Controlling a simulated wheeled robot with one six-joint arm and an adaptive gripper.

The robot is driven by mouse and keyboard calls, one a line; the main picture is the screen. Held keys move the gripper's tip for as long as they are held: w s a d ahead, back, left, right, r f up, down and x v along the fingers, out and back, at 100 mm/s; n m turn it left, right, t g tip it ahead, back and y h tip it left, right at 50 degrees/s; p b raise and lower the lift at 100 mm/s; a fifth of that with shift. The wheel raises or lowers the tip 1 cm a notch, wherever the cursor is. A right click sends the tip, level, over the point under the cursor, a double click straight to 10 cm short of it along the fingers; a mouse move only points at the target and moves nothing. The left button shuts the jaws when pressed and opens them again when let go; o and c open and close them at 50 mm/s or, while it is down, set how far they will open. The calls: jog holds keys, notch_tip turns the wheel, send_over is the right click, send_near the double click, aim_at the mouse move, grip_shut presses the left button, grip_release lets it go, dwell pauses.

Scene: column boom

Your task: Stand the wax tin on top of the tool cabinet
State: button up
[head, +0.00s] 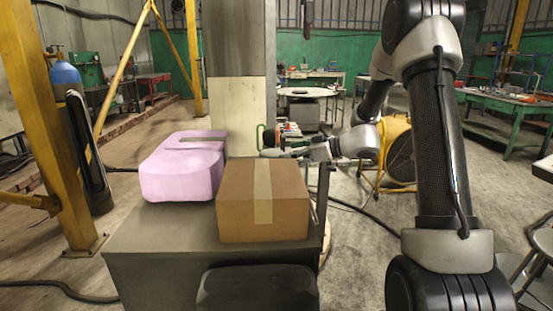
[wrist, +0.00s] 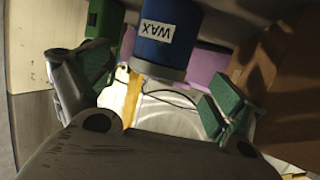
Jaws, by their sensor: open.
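The wax tin (wrist: 165,32) is a blue cylinder with a white WAX label, which reads upside down in the wrist view, and a silver end. My gripper (wrist: 162,88) is open, with its green-padded fingers apart and the tin just beyond the gap between them. I see no contact with either pad. In the head view my gripper (head: 272,150) is at the far side of the cardboard box, partly hidden, and I cannot make out the tin there. The tool cabinet (head: 160,225) has a dark grey top. The tin's far end is cut off, so I cannot tell what it rests on.
A cardboard box (head: 238,208) and a pink case (head: 180,180) stand on the cabinet top. A pale column (head: 238,115) rises behind them. A small green object (wrist: 105,20) lies near the tin. A yellow fan (head: 395,155) stands on the floor to the right.

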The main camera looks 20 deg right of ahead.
jog(key=v, duration=0.5)
jog(key=shift+s+d+r, duration=0.1)
jog(key=shift+s, duration=0.05)
jog(key=shift+d, duration=0.1)
